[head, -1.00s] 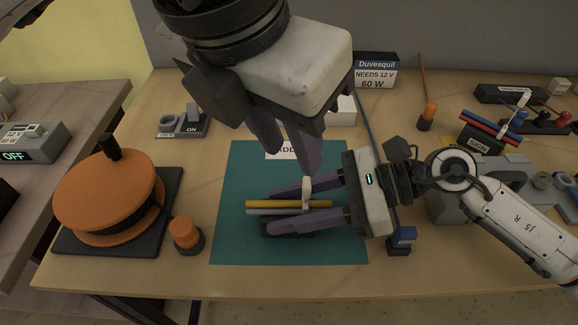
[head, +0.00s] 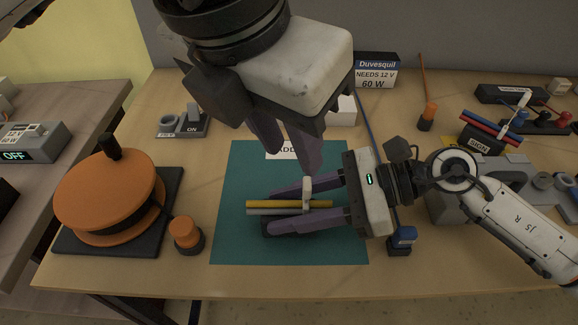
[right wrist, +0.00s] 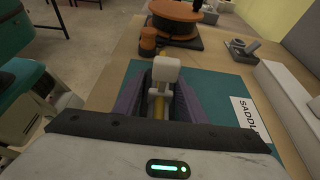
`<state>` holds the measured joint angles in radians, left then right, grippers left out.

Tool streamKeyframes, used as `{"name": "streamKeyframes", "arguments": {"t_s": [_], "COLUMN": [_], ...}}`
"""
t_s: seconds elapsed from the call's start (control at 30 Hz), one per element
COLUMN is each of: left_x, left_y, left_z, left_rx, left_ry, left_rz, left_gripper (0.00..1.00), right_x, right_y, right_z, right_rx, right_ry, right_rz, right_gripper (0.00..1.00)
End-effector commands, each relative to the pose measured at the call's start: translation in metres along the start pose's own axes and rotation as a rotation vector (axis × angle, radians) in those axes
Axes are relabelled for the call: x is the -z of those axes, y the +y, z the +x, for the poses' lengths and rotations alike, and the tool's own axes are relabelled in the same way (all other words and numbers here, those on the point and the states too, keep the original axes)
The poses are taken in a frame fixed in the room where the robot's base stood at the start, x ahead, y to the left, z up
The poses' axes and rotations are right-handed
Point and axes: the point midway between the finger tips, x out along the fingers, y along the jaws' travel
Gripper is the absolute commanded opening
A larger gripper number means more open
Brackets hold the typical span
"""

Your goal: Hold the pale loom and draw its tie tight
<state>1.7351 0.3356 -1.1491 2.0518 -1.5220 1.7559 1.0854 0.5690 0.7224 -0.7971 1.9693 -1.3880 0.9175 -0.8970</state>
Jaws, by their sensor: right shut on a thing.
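The pale loom (head: 270,204), a yellow rod beside a grey one, lies above the teal mat (head: 235,240) on a dark support mostly hidden below it. A white tie (head: 306,190) goes around it near its right end and stands up; its blocky white head shows in the right wrist view (right wrist: 167,70). My right gripper (head: 275,210) comes from the right, its purple fingers shut on the loom from both sides. My left gripper (head: 294,162) hangs above and behind the tie, its fingers apart with nothing seen between them. One left fingertip looks close to the tie; contact is unclear.
An orange reel (head: 105,190) and an orange-capped post (head: 186,233) stand left of the mat. A red and blue loom (head: 490,128) rests on the SIGN holder at right. The mat's front is clear.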

Motion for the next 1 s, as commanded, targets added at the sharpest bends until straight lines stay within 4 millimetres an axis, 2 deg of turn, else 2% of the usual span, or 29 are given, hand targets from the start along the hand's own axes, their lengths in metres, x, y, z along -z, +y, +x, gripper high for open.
{"name": "streamKeyframes", "arguments": {"t_s": [0.07, 0.27, 0.5, 0.7, 0.87, 1.0], "left_x": [0.000, -0.009, -0.035, -0.048, -0.050, -0.046], "left_y": [0.000, 0.001, 0.002, 0.000, 0.000, 0.000], "left_z": [0.000, -0.001, -0.007, -0.013, -0.013, -0.003], "left_rx": [0.000, -0.009, -0.054, -0.097, -0.113, -0.114], "left_ry": [0.000, 0.042, 0.202, 0.305, 0.338, 0.342], "left_rz": [0.000, -0.081, -0.382, -0.575, -0.634, -0.640], "left_gripper": [0.28, 0.28, 0.28, 0.28, 0.28, 0.28], "right_x": [0.000, 0.000, 0.000, 0.000, 0.000, 0.000], "right_y": [0.000, 0.000, 0.000, 0.000, 0.000, 0.000], "right_z": [0.000, 0.000, 0.000, 0.000, 0.000, 0.000], "right_rx": [0.000, 0.000, -0.001, 0.000, 0.000, 0.000], "right_ry": [0.000, 0.000, 0.000, 0.000, 0.000, 0.000], "right_rz": [0.001, 0.001, 0.000, 0.001, 0.001, 0.001], "right_gripper": [0.11, 0.11, 0.11, 0.11, 0.11, 0.11]}}
